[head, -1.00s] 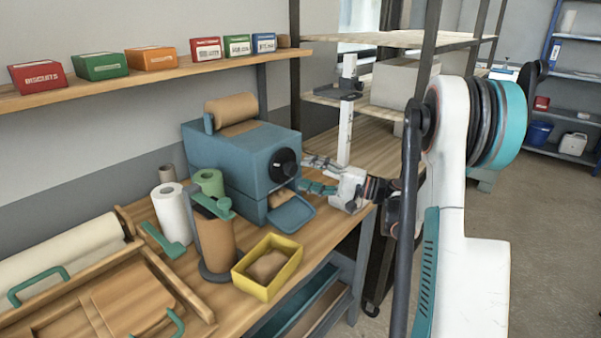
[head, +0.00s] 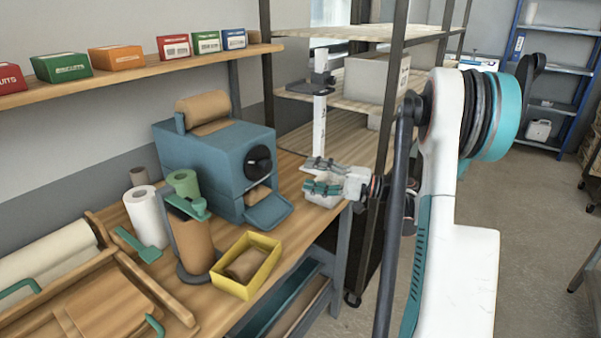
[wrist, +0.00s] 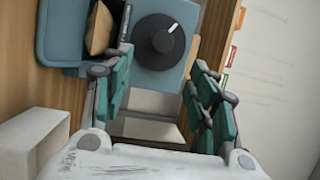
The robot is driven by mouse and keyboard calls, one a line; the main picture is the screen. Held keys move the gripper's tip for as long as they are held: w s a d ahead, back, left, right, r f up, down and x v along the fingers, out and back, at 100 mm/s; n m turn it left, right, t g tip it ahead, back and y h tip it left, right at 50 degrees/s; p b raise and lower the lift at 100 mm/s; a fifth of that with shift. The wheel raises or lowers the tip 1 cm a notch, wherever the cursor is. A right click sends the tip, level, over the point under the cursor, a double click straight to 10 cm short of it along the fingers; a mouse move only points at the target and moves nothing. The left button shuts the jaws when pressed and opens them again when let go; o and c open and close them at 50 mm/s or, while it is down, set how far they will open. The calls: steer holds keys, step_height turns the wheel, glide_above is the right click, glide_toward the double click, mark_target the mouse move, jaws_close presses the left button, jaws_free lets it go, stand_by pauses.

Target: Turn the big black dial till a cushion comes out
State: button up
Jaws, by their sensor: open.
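The big black dial (head: 259,162) sits on the front face of a blue machine (head: 210,158) on the wooden bench. In the wrist view the dial (wrist: 157,40) is ahead of my gripper, with a white mark near its upper right edge. A brown paper cushion (head: 257,195) shows in the machine's outlet, above the blue chute (head: 268,211); the wrist view shows brown paper (wrist: 98,28) there too. My gripper (head: 312,182) is right of the dial and apart from it. Its teal fingers (wrist: 162,100) are spread and empty.
A yellow bin (head: 232,283) holding a brown paper piece (head: 246,265) stands in front of the machine. A brown roll (head: 190,240) and white roll (head: 146,216) stand left. A white post (head: 319,130) rises behind my gripper.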

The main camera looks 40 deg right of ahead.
mark_target(269, 166)
steer(key=s+a+r+n+g+h+p, duration=0.1)
steer(key=a+r+n+h+p, duration=0.1)
steer(key=r+n+h+p, duration=0.4)
steer(key=s+a+r+n+h+p, duration=0.1)
steer(key=s+a+n+h+p, duration=0.15)
steer(key=n, duration=0.45)
steer(key=shift+y, duration=0.35)
steer(key=b+x, duration=0.1)
steer(key=x, duration=0.6)
steer(key=b+x, duration=0.1)
steer(key=x, duration=0.6)
steer(key=shift+f, duration=0.3)
steer(key=c, duration=1)
